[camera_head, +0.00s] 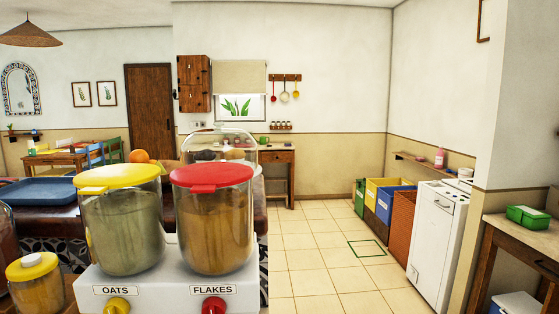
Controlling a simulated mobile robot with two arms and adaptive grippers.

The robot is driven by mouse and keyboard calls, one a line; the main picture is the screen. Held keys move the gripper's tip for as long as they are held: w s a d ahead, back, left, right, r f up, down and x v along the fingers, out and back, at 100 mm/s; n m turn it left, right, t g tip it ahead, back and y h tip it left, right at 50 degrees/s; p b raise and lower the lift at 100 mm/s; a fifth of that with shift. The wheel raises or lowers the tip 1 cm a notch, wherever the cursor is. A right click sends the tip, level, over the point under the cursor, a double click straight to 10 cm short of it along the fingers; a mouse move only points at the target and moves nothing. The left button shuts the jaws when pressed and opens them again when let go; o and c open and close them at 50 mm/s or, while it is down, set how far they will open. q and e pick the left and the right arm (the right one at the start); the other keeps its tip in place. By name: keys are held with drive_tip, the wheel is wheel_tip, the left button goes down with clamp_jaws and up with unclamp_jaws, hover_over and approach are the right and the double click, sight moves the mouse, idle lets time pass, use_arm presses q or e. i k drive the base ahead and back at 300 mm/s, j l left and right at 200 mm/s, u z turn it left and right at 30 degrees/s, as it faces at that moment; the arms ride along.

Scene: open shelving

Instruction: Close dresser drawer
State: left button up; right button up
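Neither of my grippers is in the camera_head view. A wooden side table (281,158) with a drawer front under its top stands against the far wall, below the window. It is small and distant, and the dispensers partly hide its left side. I cannot tell whether it is the dresser, or whether its drawer stands open.
Close in front stand an oats dispenser (122,225) and a flakes dispenser (213,220) on a white base (165,292). Tiled floor (315,240) is open in the middle. Colored bins (376,203), a white stove (435,230) and a wooden table (520,237) line the right.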

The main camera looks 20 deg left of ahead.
sight(268, 156)
drive_tip(key=i+l, duration=0.15)
drive_tip(key=l, duration=0.2)
drive_tip(key=i+l, duration=0.1)
drive_tip(key=l, duration=0.25)
drive_tip(key=i+l, duration=0.15)
drive_tip(key=l, duration=0.2)
drive_tip(key=i+l+u, duration=0.1)
drive_tip(key=i+l, duration=0.3)
drive_tip(key=i, duration=0.15)
drive_tip(key=i+l+u, duration=0.1)
drive_tip(key=i+l, duration=0.35)
drive_tip(key=i+j+u, duration=0.1)
drive_tip(key=i+u, duration=0.15)
drive_tip(key=i, duration=0.85)
drive_tip(key=i+l+u, duration=0.1)
drive_tip(key=i+u, duration=0.2)
drive_tip(key=i, duration=3)
drive_tip(key=i+l+u, duration=0.1)
drive_tip(key=i, duration=1)
drive_tip(key=i+l, duration=0.1)
drive_tip(key=i, duration=1)
